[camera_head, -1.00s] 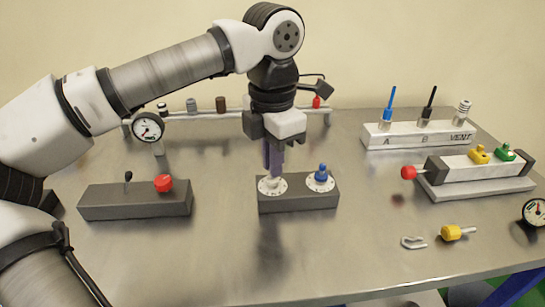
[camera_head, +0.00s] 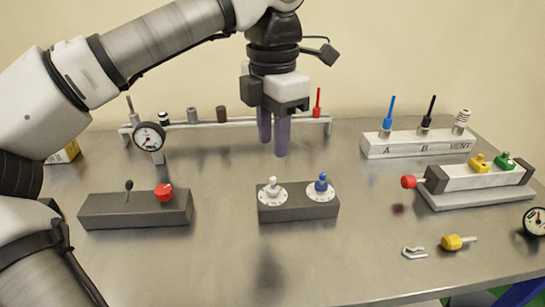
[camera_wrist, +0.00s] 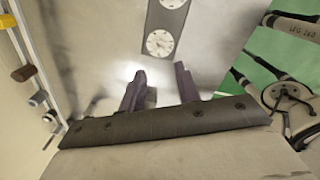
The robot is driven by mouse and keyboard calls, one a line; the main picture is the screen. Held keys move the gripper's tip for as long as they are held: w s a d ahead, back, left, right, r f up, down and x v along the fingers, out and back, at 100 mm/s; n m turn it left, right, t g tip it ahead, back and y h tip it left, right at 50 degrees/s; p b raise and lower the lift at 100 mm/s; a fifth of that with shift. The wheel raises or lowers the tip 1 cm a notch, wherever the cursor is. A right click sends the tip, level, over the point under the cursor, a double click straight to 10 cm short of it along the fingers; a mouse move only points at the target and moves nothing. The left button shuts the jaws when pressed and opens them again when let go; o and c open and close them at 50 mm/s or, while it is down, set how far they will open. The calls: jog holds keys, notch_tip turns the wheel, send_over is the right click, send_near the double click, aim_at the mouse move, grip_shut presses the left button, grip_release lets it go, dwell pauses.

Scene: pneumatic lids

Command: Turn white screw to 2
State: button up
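The white screw (camera_head: 272,187) stands upright on a white numbered dial on the left of a dark grey block (camera_head: 298,212). The blue screw (camera_head: 321,183) stands on a similar dial to its right. The dial numbers are too small to read, so I cannot tell the screw's setting. My gripper (camera_head: 273,147) hangs pointing down above and behind the block, clear of both screws. Its two purple fingers are apart with nothing between them. In the wrist view, my gripper (camera_wrist: 160,85) is also open and empty, with the block (camera_wrist: 166,18) and a dial (camera_wrist: 159,43) beyond the fingertips.
A grey block with a black lever and red button (camera_head: 163,192) lies left. A gauge (camera_head: 149,137) and a rail (camera_head: 200,124) with several plugs stand behind. At right are a white valve block (camera_head: 420,143), a red-knobbed device (camera_head: 475,184) and a yellow piece (camera_head: 452,242). The table's front middle is clear.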

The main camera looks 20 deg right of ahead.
notch_tip(320, 180, up, 7)
dwell(0.7)
